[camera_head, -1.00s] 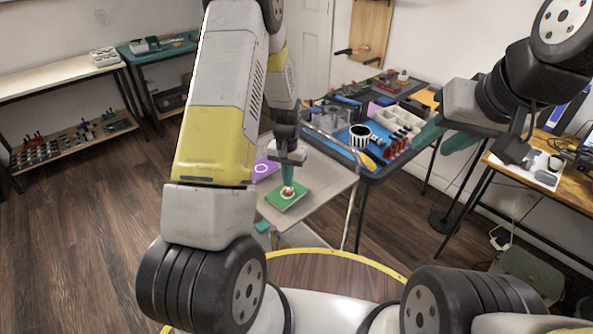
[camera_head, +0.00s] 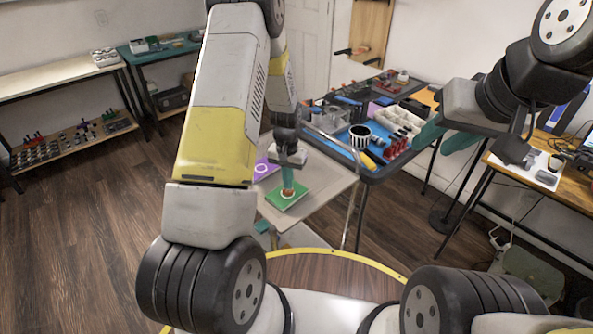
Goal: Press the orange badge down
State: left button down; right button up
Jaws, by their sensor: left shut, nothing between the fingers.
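A green board (camera_head: 283,200) lies on the light grey cart top (camera_head: 325,183). A white ring is on the board, with a small orange patch (camera_head: 288,190), the badge, inside it, mostly hidden by my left gripper. My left gripper (camera_head: 288,190) is shut, points straight down, and its fingertips are at the badge. I cannot tell for certain whether they touch it. My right gripper (camera_head: 435,137) is in the air at the right, away from the board; its fingers are too small and overlapped to read.
A purple board (camera_head: 266,169) with a white ring lies behind the green one, partly hidden by my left arm. A black-edged table (camera_head: 373,172) crowded with tools and containers stands behind and right of the cart. The cart top is clear to the right of the green board.

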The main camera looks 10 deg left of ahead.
pick_arm(q)
jog(key=shift+f, duration=0.5)
dwell(0.7)
jog(key=shift+r, duration=0.1)
notch_tip(320, 180, up, 8)
dwell(0.7)
dwell(0.4)
jog(key=s+r+t, duration=0.1)
jog(key=s+r, duration=0.2)
jog(key=r, duration=0.4)
jog(key=s+d+r+t+h, duration=0.1)
jog(key=s+r, duration=0.2)
jog(key=r, duration=0.3)
jog(key=s+r+t, duration=0.1)
jog(key=s+r, duration=0.2)
jog(key=r, duration=0.4)
jog(key=s+r+t, duration=0.1)
jog(key=s+r, duration=0.3)
jog(key=s, duration=0.3)
jog(key=s+d+r+n+t+h, duration=0.1)
jog(key=s+r+t, duration=0.1)
jog(key=s+r, duration=0.3)
jog(key=s, duration=0.3)
jog(key=shift+s, duration=0.25)
